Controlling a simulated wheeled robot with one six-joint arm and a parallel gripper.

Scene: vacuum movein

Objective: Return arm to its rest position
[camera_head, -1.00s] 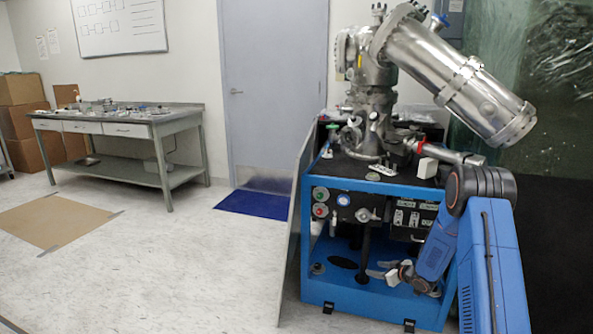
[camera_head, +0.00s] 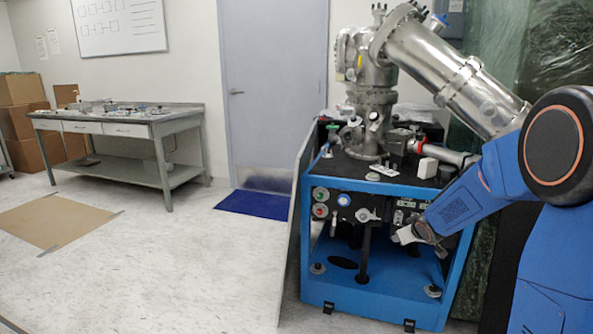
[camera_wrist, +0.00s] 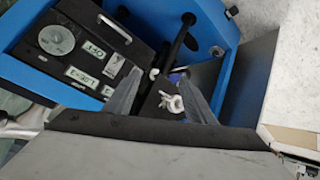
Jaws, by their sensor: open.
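My blue arm reaches in from the right in the head view. My gripper (camera_head: 402,236) is at the front of the blue-framed vacuum cart (camera_head: 375,306), just below its control panel and above the lower shelf. In the wrist view the two grey fingers of my gripper (camera_wrist: 160,86) stand apart, with no object held between them. A light metal fitting with a loop (camera_wrist: 171,101) shows in the gap between the fingers. I cannot tell how far it is from them.
The panel (camera_wrist: 88,62) with its dial and labels is at upper left in the wrist view. A steel vacuum chamber (camera_head: 440,75) slants above the cart. A workbench (camera_head: 120,122), boxes (camera_head: 22,120) and a blue mat (camera_head: 253,203) stand left. Open floor lies between.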

